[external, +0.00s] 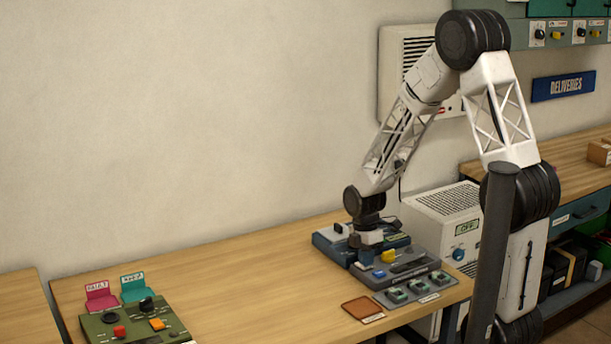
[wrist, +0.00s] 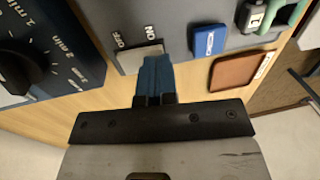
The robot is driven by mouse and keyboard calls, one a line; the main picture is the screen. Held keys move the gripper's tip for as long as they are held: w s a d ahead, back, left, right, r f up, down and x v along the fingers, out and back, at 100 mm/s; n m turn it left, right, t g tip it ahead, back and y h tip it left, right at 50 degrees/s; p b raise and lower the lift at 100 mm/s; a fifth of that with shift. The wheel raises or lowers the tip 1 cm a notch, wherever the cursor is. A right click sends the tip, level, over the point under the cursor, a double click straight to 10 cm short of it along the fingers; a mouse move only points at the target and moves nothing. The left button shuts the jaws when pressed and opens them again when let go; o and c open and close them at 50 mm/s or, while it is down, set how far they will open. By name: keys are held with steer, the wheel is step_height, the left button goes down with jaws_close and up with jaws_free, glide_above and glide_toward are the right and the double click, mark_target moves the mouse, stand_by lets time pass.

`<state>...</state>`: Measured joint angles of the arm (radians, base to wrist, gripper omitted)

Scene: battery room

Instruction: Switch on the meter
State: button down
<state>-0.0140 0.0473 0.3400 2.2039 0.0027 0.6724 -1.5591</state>
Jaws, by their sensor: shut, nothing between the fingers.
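A grey panel unit (external: 402,270) sits on the bench; I take it for the meter, though no such label is readable. In the wrist view its face (wrist: 180,15) carries a pale switch (wrist: 138,57) between printed OFF and ON marks, OFF to the left. My gripper (wrist: 155,70) is shut and empty, its blue fingers pointing at the switch and covering its right part. I cannot tell whether they touch it, nor which way it is set. In the external view my gripper (external: 367,258) is low over the unit's left end.
A blue unit (external: 330,243) stands behind; a black dial with minute marks (wrist: 20,72) is close left in the wrist view. A blue button (wrist: 208,40) and brown tray (wrist: 238,70) lie right. A green panel (external: 135,325) stands far left; the bench between is clear.

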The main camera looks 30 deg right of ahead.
steer(key=shift+f, duration=0.2)
steer(key=shift+w, duration=0.1)
stand_by(0.5)
steer(key=shift+w+r, duration=0.3)
steer(key=shift+w, duration=0.3)
steer(key=shift+r, duration=0.1)
step_height(320, 180, up, 14)
steer(key=s, duration=0.1)
steer(key=shift+s, duration=0.35)
stand_by(0.6)
stand_by(0.3)
